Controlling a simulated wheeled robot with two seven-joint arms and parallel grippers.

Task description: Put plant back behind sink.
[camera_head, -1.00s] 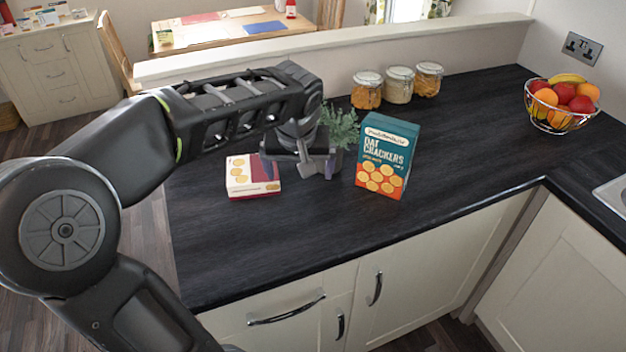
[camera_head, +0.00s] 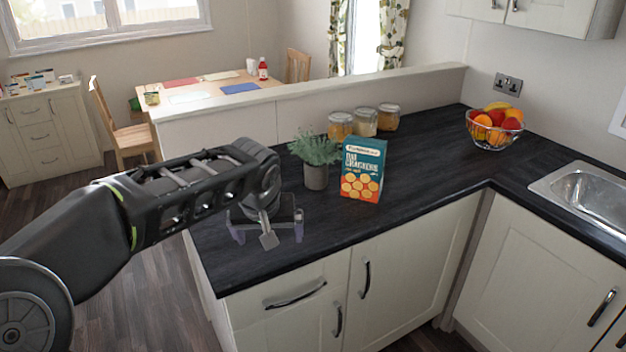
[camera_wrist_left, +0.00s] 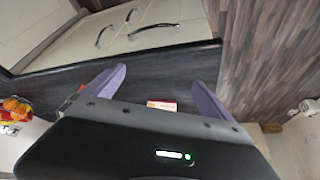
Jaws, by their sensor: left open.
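The potted plant (camera_head: 316,176), grey-green leaves in a dark grey pot, stands upright on the dark worktop, left of an oat crackers box. My left gripper (camera_head: 268,236) is open and empty, left of the plant and nearer the worktop's front edge, apart from the pot. Its two purple fingers show in the left wrist view (camera_wrist_left: 158,80) with nothing held between them. The metal sink (camera_head: 590,192) is set into the worktop at the far right; the plant is well away from it. My right gripper does not show.
The oat crackers box (camera_head: 362,170) stands close beside the plant. Several glass jars (camera_head: 363,122) line the low wall. A fruit bowl (camera_head: 495,128) is in the corner. A small red-and-cream box (camera_wrist_left: 162,105) lies on the worktop, hidden in the head view. Worktop before the bowl is clear.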

